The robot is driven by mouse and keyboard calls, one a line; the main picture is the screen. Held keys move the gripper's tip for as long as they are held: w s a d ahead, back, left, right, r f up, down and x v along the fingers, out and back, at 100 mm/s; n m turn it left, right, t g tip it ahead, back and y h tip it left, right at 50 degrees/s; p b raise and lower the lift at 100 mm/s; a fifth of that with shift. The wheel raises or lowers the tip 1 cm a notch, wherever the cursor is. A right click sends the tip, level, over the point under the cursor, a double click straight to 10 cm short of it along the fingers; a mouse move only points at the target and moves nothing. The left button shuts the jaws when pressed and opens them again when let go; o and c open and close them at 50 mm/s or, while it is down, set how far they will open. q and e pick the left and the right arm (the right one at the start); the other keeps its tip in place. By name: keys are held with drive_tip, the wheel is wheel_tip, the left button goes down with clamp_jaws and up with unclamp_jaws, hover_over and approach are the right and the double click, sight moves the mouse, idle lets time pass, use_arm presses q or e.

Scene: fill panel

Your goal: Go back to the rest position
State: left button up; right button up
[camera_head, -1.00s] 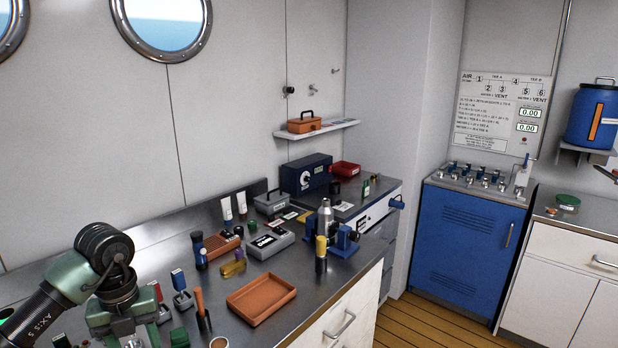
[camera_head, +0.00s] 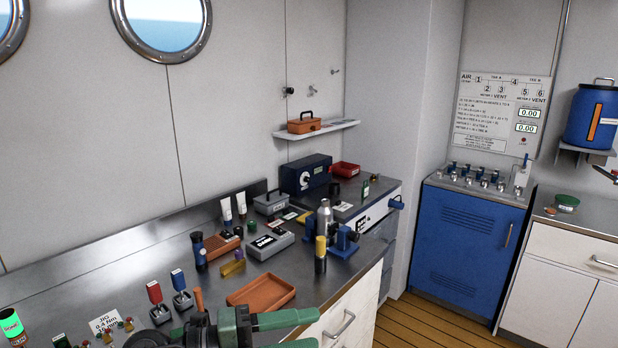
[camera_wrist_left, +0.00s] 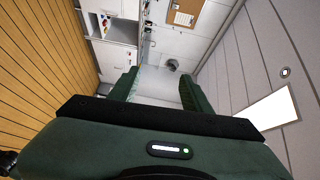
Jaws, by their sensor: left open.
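My left gripper (camera_head: 312,331) is at the bottom middle of the head view, with its green fingers spread apart and pointing right. It is in front of the bench's front edge, and nothing shows between the fingers. In the left wrist view the left gripper (camera_wrist_left: 160,84) also has its two fingers apart and empty. My right gripper is in neither view.
The metal bench (camera_head: 130,268) holds an orange tray (camera_head: 262,293), a yellow-topped cylinder (camera_head: 320,256), a blue vise (camera_head: 345,241) and several small tools. A blue cabinet (camera_head: 465,245) with valves stands right. Wooden floor (camera_head: 425,328) is clear.

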use_arm(q)
wheel_tip(320, 180, up, 6)
drive_tip(key=w+a+n+t+h, duration=0.1)
drive_tip(key=a+n+t, duration=0.2)
drive_tip(key=n+t, duration=0.45)
drive_tip(key=w+a+f+n+t+y, duration=0.2)
drive_tip(key=w+a+n+t+y, duration=0.1)
drive_tip(key=a+n+t+y, duration=0.65)
drive_tip(key=s+a+f+n+g+y, duration=0.35)
drive_tip(key=f+n+y, duration=0.2)
drive_tip(key=f, duration=0.35)
drive_tip(key=s+a+f+n+g+y, duration=0.2)
drive_tip(key=a+f+n+g+y, duration=0.25)
drive_tip(key=f+n, duration=0.35)
drive_tip(key=s+d+f+g+h, duration=0.1)
drive_tip(key=s+f+g, duration=0.5)
drive_tip(key=s, duration=0.5)
drive_tip(key=s+f+g+h, duration=0.1)
drive_tip(key=s+f+g, duration=0.3)
drive_tip(key=s+f, duration=0.6)
wheel_tip(320, 180, down, 24)
drive_tip(key=s+g, duration=0.1)
drive_tip(key=s, duration=0.1)
drive_tip(key=s+a+f+g, duration=0.1)
drive_tip(key=s+a+f, duration=0.1)
drive_tip(key=s+f, duration=1.5)
drive_tip(key=shift+a+g, duration=0.3)
drive_tip(key=shift+a, duration=0.1)
